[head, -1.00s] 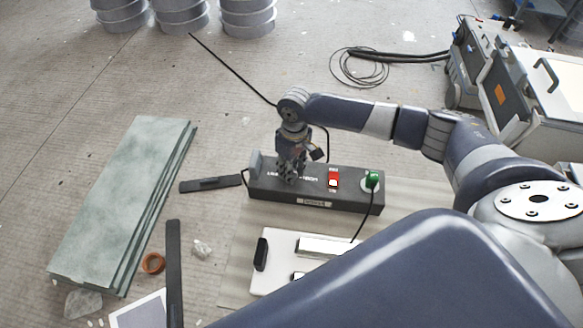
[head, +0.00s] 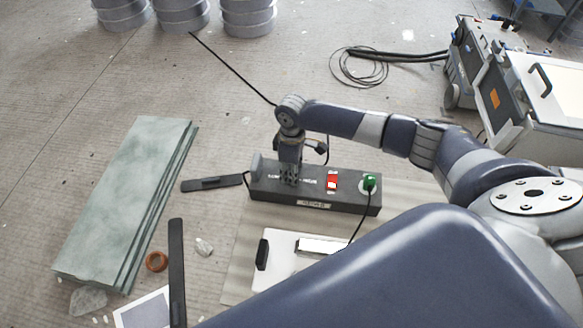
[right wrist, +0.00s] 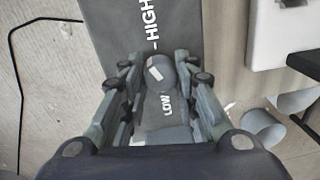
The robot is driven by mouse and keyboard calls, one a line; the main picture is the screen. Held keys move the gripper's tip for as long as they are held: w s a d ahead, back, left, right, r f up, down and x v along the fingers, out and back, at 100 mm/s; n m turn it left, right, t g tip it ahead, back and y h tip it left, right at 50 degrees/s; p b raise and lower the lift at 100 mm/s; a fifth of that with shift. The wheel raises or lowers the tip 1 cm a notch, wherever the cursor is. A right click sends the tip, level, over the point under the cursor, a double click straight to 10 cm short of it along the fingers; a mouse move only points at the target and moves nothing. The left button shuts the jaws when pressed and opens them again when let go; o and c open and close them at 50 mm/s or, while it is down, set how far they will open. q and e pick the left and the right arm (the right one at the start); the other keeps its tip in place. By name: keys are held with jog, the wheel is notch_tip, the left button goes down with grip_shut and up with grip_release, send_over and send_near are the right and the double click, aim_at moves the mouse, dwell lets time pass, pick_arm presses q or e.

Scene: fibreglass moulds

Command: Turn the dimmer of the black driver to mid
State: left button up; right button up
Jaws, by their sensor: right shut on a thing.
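The black driver (head: 330,203) is a long dark box lying on the floor mat, with a red switch (head: 332,180) and a green plug (head: 369,184) toward its right end. My right gripper (head: 289,180) points down onto its top, left of the switch. In the right wrist view, the round grey dimmer knob (right wrist: 161,72) sits between my fingertips, which are shut on it. A pale mark shows on the knob. The lettering HIGH is above the knob and LOW below it in that view. The exact setting is hard to read. My left gripper is not in view.
A white panel (head: 276,277) with a black handle lies in front of the driver. Grey cases (head: 545,100) stand at right. A black cable runs behind the driver.

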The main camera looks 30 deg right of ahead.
jog(key=n+p, duration=0.1)
jog(key=n, duration=0.4)
jog(key=shift+a+r+n, duration=0.1)
jog(key=shift+n, duration=0.2)
jog(key=n, duration=0.3)
jog(key=shift+p, duration=0.4)
jog(key=shift+n+h, duration=0.3)
jog(key=shift+n, duration=1.4)
jog(key=o, duration=1.1)
